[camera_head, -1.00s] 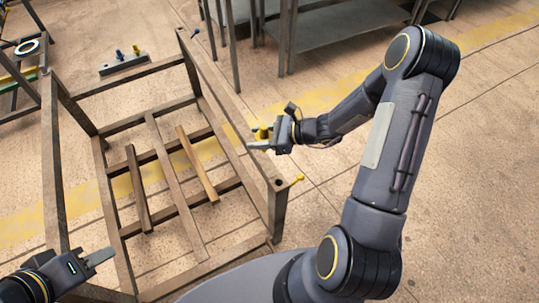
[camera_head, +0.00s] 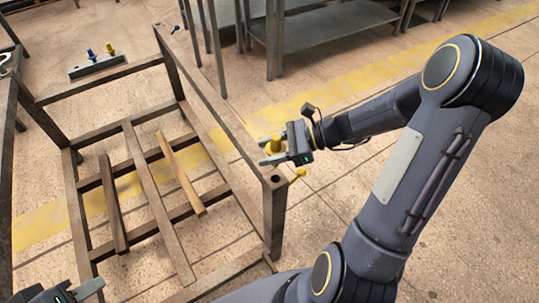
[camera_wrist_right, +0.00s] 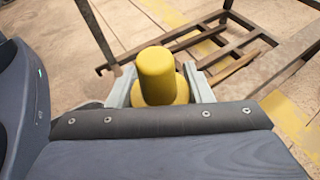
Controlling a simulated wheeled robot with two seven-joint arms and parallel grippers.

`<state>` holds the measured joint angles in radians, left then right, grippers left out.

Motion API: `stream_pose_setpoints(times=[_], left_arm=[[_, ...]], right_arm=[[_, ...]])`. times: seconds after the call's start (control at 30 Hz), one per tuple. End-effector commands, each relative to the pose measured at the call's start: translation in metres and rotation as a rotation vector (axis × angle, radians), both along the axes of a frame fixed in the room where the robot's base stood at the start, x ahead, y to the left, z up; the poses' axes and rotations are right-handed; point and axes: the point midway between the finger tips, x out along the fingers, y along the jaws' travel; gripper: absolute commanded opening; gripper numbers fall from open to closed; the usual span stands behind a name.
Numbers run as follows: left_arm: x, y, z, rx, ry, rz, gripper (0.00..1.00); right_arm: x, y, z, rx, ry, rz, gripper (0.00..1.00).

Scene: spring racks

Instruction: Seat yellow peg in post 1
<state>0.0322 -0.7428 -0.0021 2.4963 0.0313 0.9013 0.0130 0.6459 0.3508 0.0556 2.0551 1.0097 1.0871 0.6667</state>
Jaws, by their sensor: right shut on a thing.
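My right gripper (camera_head: 272,152) is shut on the yellow peg (camera_head: 275,144), which also fills the middle of the right wrist view (camera_wrist_right: 157,75) between the two grey fingers. The peg is held above and just behind the near right post (camera_head: 275,185) of the brown rack, apart from its top. That post top shows a dark hole, with a small yellow knob (camera_head: 298,174) at its right side. No label shows which post is post 1. My left gripper (camera_head: 90,288) is at the bottom left edge, partly cut off, away from the rack's posts; its opening is unclear.
The open rack frame (camera_head: 210,78) has bars and loose-looking slats low inside. A blue pin (camera_head: 175,29) is at its far right post. A grey holder (camera_head: 97,67) with blue and yellow pegs lies behind. Grey shelving (camera_head: 325,30) stands farther back.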

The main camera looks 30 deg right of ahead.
Motion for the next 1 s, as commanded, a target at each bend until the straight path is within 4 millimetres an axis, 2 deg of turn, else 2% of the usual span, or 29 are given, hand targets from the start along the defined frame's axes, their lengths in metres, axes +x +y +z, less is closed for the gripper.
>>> stream_pose_setpoints(times=[0.4,1.0], left_arm=[[0.000,0.000,0.008,0.000,0.000,0.000,0.36],[0.000,0.000,-0.033,0.000,0.000,0.000,0.36]], right_arm=[[0.000,-0.002,0.004,0.000,0.000,-0.001,0.06],[0.000,-0.001,-0.049,0.000,0.000,-0.001,0.06]])
